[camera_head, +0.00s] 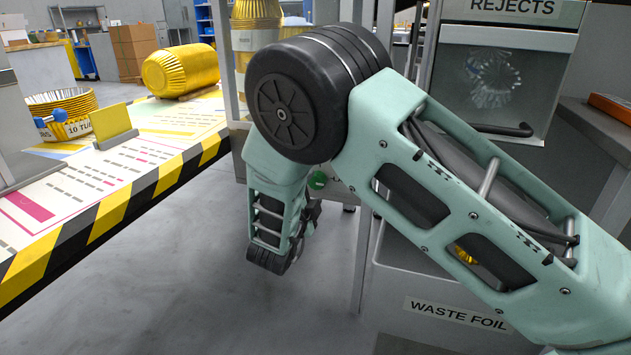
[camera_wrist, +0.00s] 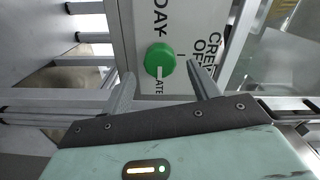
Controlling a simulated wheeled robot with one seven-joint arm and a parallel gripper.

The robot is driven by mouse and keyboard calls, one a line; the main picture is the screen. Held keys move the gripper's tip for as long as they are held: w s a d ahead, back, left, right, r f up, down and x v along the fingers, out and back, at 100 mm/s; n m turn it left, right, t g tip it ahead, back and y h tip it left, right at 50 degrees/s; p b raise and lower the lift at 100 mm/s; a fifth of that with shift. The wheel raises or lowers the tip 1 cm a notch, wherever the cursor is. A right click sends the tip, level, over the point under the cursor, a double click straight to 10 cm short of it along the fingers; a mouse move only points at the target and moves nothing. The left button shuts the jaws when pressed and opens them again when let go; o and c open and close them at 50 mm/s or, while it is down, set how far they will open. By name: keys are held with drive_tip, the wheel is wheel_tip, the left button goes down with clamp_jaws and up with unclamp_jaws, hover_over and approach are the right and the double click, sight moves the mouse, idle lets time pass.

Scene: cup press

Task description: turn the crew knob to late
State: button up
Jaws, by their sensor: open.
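The crew knob (camera_wrist: 160,59) is a round green knob on a pale panel, near the middle of the wrist view. The panel lettering (camera_wrist: 158,20) lies sideways: DAY above the knob, OFF and CREW to its right, and LATE, partly covered, just below. A white mark shows at the knob's lower edge, on the LATE side; whether it is the knob's pointer is hard to tell. My gripper (camera_wrist: 160,70) is open, with one finger on each side of the knob and visible gaps to it. In the head view the green knob (camera_head: 318,181) shows just beside my arm.
A rejects bin (camera_head: 505,85) and a waste foil box (camera_head: 455,312) stand at the right. Bare floor lies between.

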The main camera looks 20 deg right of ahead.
drive_tip(key=p+v, duration=0.3)
drive_tip(key=v, duration=1)
drive_tip(key=shift+s, duration=0.2)
drive_tip(key=shift+a, duration=0.15)
drive_tip(key=a+r+n+g+y+p, duration=0.1)
drive_tip(key=a+r+n+g+y, duration=0.2)
drive_tip(key=a+n+y, duration=0.7)
drive_tip(key=s+r+n+g+y, duration=0.5)
drive_tip(key=s+n, duration=0.3)
drive_tip(key=s, duration=0.2)
drive_tip(key=s+d+r+n+g+h+p, duration=0.1)
drive_tip(key=s+d+r+n+g+h, duration=0.15)
drive_tip(key=s+d+n, duration=0.55)
drive_tip(key=s+d+r+n+g+h, duration=0.15)
drive_tip(key=s+d+n+g, duration=0.35)
drive_tip(key=s, duration=0.6)
wheel_tip(320, 180, up, 37)
drive_tip(key=m+p, duration=0.1)
drive_tip(key=p, duration=3.7)
drive_tip(key=shift+w+d+r+t, duration=0.2)
drive_tip(key=shift+w+d+t, duration=0.15)
drive_tip(key=shift+t, duration=0.1)
